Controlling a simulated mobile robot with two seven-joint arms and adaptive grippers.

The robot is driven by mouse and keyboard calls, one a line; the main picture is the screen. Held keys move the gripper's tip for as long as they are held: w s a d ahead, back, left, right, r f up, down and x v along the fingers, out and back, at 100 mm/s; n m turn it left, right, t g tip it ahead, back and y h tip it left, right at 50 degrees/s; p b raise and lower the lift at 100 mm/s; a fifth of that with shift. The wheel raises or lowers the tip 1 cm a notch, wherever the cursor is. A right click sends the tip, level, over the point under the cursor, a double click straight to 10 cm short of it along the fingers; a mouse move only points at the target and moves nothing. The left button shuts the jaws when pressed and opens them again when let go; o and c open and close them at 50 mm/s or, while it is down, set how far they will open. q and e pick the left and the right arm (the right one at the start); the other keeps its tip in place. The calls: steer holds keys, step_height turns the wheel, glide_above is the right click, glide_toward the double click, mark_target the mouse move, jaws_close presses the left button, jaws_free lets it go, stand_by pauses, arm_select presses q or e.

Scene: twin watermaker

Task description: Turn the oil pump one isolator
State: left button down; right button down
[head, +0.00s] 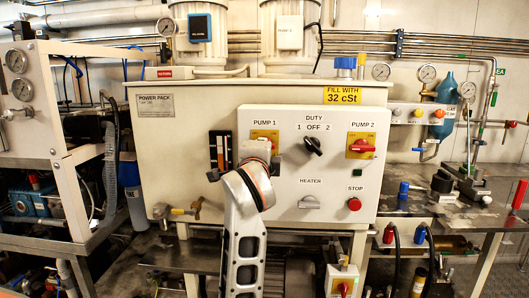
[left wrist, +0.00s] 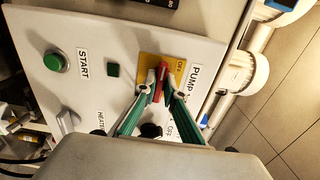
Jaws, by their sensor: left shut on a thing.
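The pump 1 isolator is a red handle on a yellow plate (head: 265,134) at the upper left of the white control panel. In the left wrist view the red handle (left wrist: 161,80) stands on its yellow plate (left wrist: 148,66) beside the PUMP label. The handle lies roughly across the panel, at a right angle to the label's up direction. My left gripper (left wrist: 159,90) is shut on the red handle, its green fingers on either side. In the head view my left arm covers the gripper's tips and most of the handle. My right gripper is not in view.
The black duty selector (head: 313,145) is just right of my gripper. The pump 2 isolator (head: 362,147), heater knob (head: 311,202) and red stop button (head: 354,204) share the panel. A green start button (left wrist: 55,61) shows in the wrist view.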

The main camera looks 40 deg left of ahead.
arm_select(q)
steer(key=shift+f, duration=0.1)
stand_by(0.3)
steer(key=c, duration=2.1)
jaws_free()
steer(key=shift+c, duration=0.2)
steer(key=v, duration=0.7)
steer(key=shift+s, duration=0.25)
